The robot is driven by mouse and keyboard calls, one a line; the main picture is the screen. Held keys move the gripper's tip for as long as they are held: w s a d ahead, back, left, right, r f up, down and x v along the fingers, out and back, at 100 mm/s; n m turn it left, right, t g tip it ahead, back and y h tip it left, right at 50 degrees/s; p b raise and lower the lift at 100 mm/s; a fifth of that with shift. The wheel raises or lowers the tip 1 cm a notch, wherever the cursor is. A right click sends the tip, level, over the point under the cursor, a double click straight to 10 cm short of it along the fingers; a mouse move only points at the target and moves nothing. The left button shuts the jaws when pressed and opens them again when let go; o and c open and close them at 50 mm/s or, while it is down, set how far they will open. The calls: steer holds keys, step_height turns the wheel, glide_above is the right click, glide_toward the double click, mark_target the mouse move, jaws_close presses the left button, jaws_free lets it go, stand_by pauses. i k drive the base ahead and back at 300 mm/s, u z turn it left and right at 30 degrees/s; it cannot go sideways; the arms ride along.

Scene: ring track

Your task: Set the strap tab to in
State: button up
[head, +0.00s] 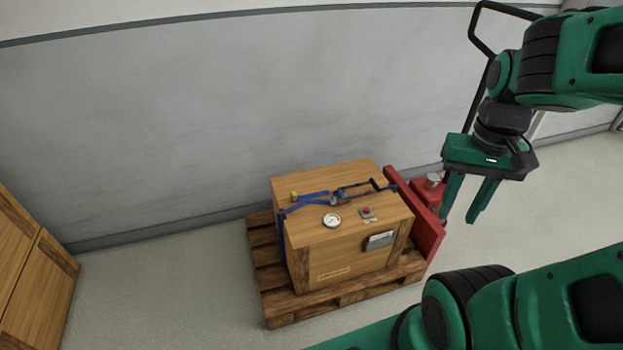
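A wooden crate (345,262) sits on a wooden pallet (284,314) in the middle of the head view. A blue strap (312,198) runs across the crate's top and down its left side. A dark metal buckle with a black lever (358,186) lies in line with the strap. A small yellow piece (294,197) shows near the strap's left end. I cannot tell which part is the strap tab or how it is set. My gripper (458,220) is open and empty, to the right of the crate, pointing down, apart from the strap.
A round gauge (332,220), a red button box (367,214) and a grey panel (380,240) are on the crate. A red hand truck (418,222) stands at its right. Another wooden crate (40,285) stands at far left. Floor between is clear; a wall is behind.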

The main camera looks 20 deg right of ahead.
mark_target(295, 197)
steer(key=u, duration=0.1)
steer(key=i, duration=0.85)
steer(key=u, duration=0.4)
